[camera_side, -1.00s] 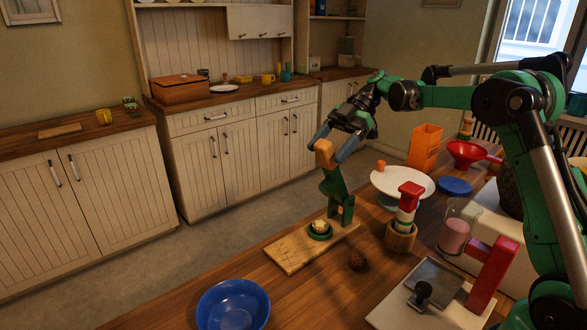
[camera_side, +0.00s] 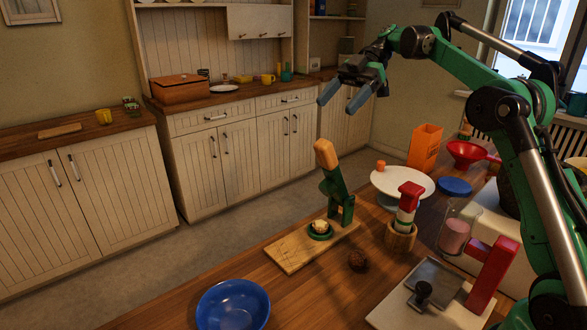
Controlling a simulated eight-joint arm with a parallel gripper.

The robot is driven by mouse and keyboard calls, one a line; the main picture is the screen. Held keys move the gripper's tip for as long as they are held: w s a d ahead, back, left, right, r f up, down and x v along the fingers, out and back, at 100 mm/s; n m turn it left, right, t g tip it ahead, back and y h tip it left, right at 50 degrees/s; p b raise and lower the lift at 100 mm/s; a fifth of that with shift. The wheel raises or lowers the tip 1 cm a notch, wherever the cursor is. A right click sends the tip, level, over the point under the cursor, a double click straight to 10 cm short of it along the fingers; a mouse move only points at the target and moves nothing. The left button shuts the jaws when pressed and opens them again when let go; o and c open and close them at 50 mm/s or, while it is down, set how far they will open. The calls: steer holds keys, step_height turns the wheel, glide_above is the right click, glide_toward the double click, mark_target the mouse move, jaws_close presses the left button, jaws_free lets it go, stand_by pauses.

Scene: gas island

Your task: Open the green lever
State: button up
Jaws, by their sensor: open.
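The green lever (camera_side: 335,184) stands raised and tilted on a wooden board (camera_side: 295,254), with an orange-tan handle (camera_side: 326,154) at its upper end. A green ring-shaped cup (camera_side: 319,232) with a pale piece in it sits on the board below the lever. My gripper (camera_side: 341,101) is open and empty, above and slightly right of the handle and apart from it. Its two grey-blue fingers point down and left. Nothing hides the lever.
A blue bowl (camera_side: 233,306) stands at the front. A brown ball (camera_side: 357,260), a wooden cup (camera_side: 400,237) with a red-topped tool (camera_side: 411,190), and a white cake stand (camera_side: 402,182) are right of the board. An orange box (camera_side: 425,147) stands behind.

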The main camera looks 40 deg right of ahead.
steer(key=shift+a+f, duration=0.1)
steer(key=shift+a, duration=0.1)
steer(key=c, duration=0.4)
steer(key=a+f+g+h, duration=0.1)
steer(key=a, duration=0.1)
steer(key=a+f+g+h, duration=0.1)
steer(key=a, duration=0.1)
steer(key=shift+f+h, duration=0.2)
steer(key=shift+h, duration=0.1)
jaws_close()
steer(key=a+t+h, duration=0.2)
steer(key=a+h, duration=1.1)
steer(key=h, duration=0.3)
steer(key=d+f, duration=0.6)
steer(key=d, duration=0.4)
steer(key=shift+d, duration=0.15)
steer(key=shift+d, duration=0.1)
